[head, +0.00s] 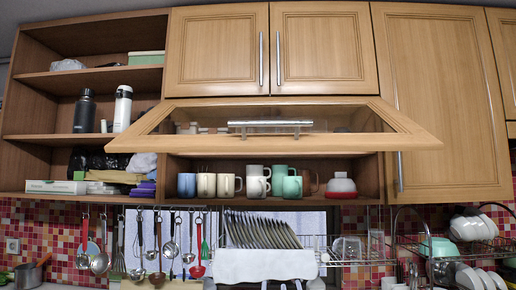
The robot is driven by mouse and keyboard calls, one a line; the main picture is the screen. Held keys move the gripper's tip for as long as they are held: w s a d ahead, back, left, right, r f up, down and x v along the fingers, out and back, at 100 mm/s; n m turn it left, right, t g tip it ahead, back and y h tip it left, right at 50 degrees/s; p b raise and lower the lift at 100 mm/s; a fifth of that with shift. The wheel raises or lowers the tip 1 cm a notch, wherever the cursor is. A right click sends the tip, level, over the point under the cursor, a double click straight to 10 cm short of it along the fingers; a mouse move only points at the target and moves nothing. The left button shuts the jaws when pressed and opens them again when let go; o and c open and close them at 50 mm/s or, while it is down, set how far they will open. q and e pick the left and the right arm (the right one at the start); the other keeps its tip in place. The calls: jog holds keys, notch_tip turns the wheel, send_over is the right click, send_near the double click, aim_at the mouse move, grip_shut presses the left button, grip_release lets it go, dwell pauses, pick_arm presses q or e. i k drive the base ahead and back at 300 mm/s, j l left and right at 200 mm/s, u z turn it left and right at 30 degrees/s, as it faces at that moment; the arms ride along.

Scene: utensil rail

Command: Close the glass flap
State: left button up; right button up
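The glass flap (410,124) is a wood-framed panel with a glass pane, in the upper middle of the head view. It is hinged along its top edge below two wooden doors and stands raised, tilted out toward me. A horizontal metal handle (270,124) sits along the middle of its front edge. Below and behind it the cabinet compartment is open, with several mugs (207,185) and a red and white container (341,185) on its shelf. Neither of my grippers is in the head view.
Open shelves at left hold a dark bottle (84,112) and a white bottle (122,109). Below hang several utensils on a rail (150,207). A dish rack with plates (260,230) stands under the cabinet, and another rack (455,245) is at right. The space before the flap looks clear.

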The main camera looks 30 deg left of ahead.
aim_at(408, 137)
jog(key=i+l, duration=0.2)
jog(key=i, duration=0.2)
jog(key=i+l, duration=0.2)
jog(key=i, duration=0.2)
jog(key=i+l, duration=0.15)
jog(key=i, duration=0.25)
jog(key=u, duration=1.95)
